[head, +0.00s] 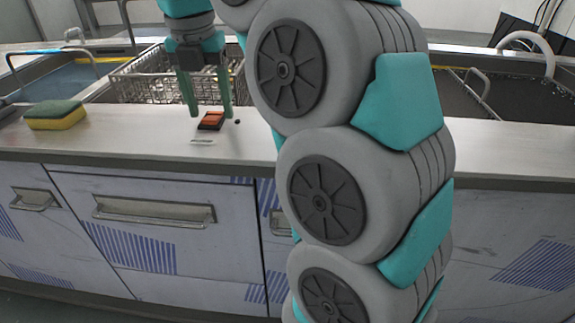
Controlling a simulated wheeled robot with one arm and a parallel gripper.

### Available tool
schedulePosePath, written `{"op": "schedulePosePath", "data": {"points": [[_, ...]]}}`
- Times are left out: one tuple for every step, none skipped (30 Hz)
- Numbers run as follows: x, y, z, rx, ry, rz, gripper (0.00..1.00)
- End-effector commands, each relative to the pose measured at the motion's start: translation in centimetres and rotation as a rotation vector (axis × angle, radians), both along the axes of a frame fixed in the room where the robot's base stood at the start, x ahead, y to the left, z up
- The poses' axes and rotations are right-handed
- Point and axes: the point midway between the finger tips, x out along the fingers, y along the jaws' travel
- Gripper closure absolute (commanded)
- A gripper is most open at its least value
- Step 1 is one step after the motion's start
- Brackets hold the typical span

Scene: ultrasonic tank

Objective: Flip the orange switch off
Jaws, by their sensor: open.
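The orange switch (211,120) is a small rocker in a dark frame, set on the grey counter top near its front edge. My gripper (210,114) hangs from above with its two green fingers pointing down. The fingers are apart, with one to the left of the switch and one to the right. The fingertips are close to the switch; I cannot tell whether they touch it. Which way the rocker is tipped is too small to tell.
A yellow and green sponge (55,115) lies on the counter at the left. A wire basket (150,88) stands in the tank behind the switch. Drawers with handles (153,212) fill the counter front.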

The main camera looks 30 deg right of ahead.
Motion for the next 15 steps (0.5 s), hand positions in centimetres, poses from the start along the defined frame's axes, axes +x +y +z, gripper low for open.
{"op": "schedulePosePath", "data": {"points": [[0.00, 0.00, 0.01, -0.001, -0.001, 0.000, 0.35], [-0.01, 0.01, 0.00, -0.001, -0.002, 0.000, 0.35], [-0.03, 0.01, 0.00, -0.003, -0.004, 0.000, 0.35], [-0.03, 0.02, 0.00, -0.005, -0.007, 0.000, 0.35], [-0.05, 0.05, 0.00, -0.010, -0.012, 0.000, 0.35], [-0.08, 0.08, -0.01, -0.016, -0.020, 0.001, 0.35], [-0.12, 0.10, -0.05, -0.022, -0.026, 0.001, 0.35], [-0.18, 0.12, -0.08, -0.029, -0.033, 0.000, 0.35], [-0.28, 0.14, -0.08, -0.039, -0.046, 0.000, 0.35], [-0.33, 0.15, -0.05, -0.046, -0.057, 0.000, 0.35], [-0.34, 0.17, 0.00, -0.053, -0.070, 0.001, 0.35], [-0.38, 0.20, 0.02, -0.064, -0.087, 0.001, 0.35], [-0.48, 0.23, -0.02, -0.072, -0.096, 0.001, 0.35], [-0.53, 0.27, -0.05, -0.078, -0.102, 0.002, 0.35], [-0.54, 0.32, -0.07, -0.087, -0.113, 0.001, 0.35]]}}
